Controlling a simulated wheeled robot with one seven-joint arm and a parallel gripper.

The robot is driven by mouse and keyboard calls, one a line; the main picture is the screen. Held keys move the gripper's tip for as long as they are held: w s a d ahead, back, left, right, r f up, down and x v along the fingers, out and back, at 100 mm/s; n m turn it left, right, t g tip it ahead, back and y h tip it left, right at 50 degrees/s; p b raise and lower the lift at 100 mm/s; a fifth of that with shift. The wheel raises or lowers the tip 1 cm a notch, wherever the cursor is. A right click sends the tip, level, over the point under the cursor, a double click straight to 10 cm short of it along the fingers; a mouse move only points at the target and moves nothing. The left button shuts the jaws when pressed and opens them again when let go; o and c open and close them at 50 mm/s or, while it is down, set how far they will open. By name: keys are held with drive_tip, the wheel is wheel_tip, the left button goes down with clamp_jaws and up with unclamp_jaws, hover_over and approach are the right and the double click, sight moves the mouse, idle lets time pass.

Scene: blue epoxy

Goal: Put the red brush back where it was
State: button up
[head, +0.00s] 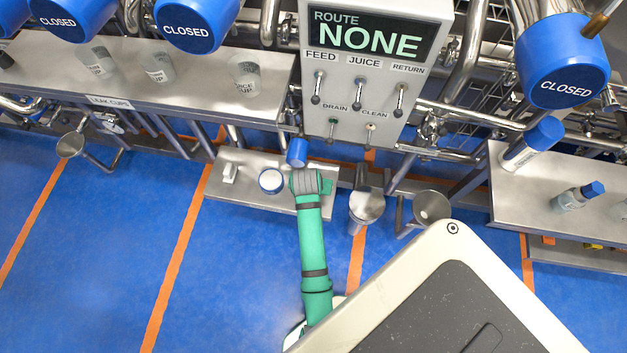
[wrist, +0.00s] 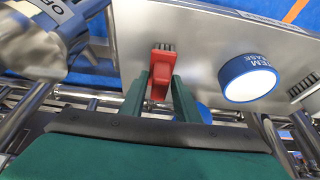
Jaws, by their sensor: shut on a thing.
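The red brush (wrist: 160,74) shows in the wrist view between the two green fingers of my gripper (wrist: 160,92). My gripper is shut on its red body, and its dark bristles point away from my palm. Behind it lies the low steel shelf (wrist: 205,30); I cannot tell whether the brush touches it. In the head view my gripper (head: 304,172) is over the back of this shelf (head: 225,194), just right of a round tub. The brush is hidden there by my arm.
The blue-rimmed tub with a white top (head: 271,181) stands close beside my gripper. The grey control panel (head: 365,85) and pipes rise behind. A steel cylinder (head: 366,207) and funnel (head: 431,206) stand to the right.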

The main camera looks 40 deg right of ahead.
drive_tip(key=shift+f, duration=0.1)
drive_tip(key=o, duration=1)
drive_tip(key=v, duration=1.2)
drive_tip(key=s+a+f+n+t, duration=0.1)
drive_tip(key=s+a+n+t, duration=0.2)
drive_tip(key=a, duration=0.5)
drive_tip(key=s+a+f+n+t, duration=0.1)
drive_tip(key=s+a+n+t, duration=0.15)
drive_tip(key=a, duration=0.55)
drive_tip(key=s+a+r+n+t+y, duration=0.1)
drive_tip(key=s+a+r+t, duration=0.1)
drive_tip(key=s+r, duration=0.2)
drive_tip(key=s+a+r+n+t+y, duration=0.1)
drive_tip(key=s+a+r+n+t, duration=0.1)
drive_tip(key=s+r, duration=0.3)
drive_tip(key=s+a+r+n+t+y, duration=0.1)
drive_tip(key=s+a+r+t, duration=0.2)
drive_tip(key=r, duration=0.3)
drive_tip(key=shift+s+a+r, duration=0.2)
drive_tip(key=shift+s+a, duration=0.5)
drive_tip(key=shift+s, duration=0.2)
